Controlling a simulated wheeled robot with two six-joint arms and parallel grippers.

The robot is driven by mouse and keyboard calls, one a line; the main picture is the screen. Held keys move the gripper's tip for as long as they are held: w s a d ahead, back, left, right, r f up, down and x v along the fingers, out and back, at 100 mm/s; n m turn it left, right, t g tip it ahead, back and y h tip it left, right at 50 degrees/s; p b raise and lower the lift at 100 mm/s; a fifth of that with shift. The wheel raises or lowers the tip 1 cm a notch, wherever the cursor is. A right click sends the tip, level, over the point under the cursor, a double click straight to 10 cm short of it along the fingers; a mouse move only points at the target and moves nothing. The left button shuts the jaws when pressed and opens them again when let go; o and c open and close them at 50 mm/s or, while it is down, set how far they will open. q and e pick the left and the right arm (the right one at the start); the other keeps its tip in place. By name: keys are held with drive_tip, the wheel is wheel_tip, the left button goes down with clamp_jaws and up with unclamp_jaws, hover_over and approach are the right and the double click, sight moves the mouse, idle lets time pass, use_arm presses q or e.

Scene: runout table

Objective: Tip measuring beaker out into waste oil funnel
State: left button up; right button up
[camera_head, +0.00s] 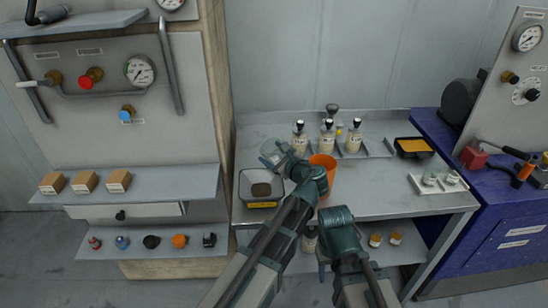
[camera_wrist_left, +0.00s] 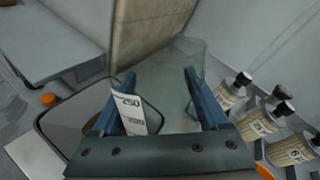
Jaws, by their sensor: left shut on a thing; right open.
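My left gripper (camera_head: 281,158) is shut on the clear measuring beaker (camera_head: 273,150). In the left wrist view the beaker (camera_wrist_left: 172,85) sits between the two fingers (camera_wrist_left: 163,100), with a white scale label reading 250. I cannot tell what is in it. A dark-rimmed square grey vessel (camera_head: 246,188) with a yellow label and a brown middle, seemingly the waste oil funnel, stands on the bench just below the beaker in the head view. Its rim (camera_wrist_left: 50,115) shows beneath the gripper in the wrist view. My right gripper (camera_head: 327,252) is open, low at the bench's front edge; its fingertips are largely hidden.
An orange cup (camera_head: 325,166) stands close right of my left wrist. Several labelled bottles (camera_head: 327,138) stand on a tray behind. A black tray with orange contents (camera_head: 413,147) and a white plate with small pots (camera_head: 438,183) are further right. The bench between is clear.

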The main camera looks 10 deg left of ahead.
use_arm(q)
drive_tip(key=shift+s+a+r+m+t+y+b, duration=0.2)
drive_tip(key=shift+a+m+t+y+b, duration=0.3)
drive_tip(key=shift+m+b, duration=0.6)
drive_tip(key=shift+s+a+r+m+t+y+b, duration=0.15)
drive_tip(key=shift+a+m+y+b, duration=0.35)
drive_tip(key=shift+m+y+b, duration=0.55)
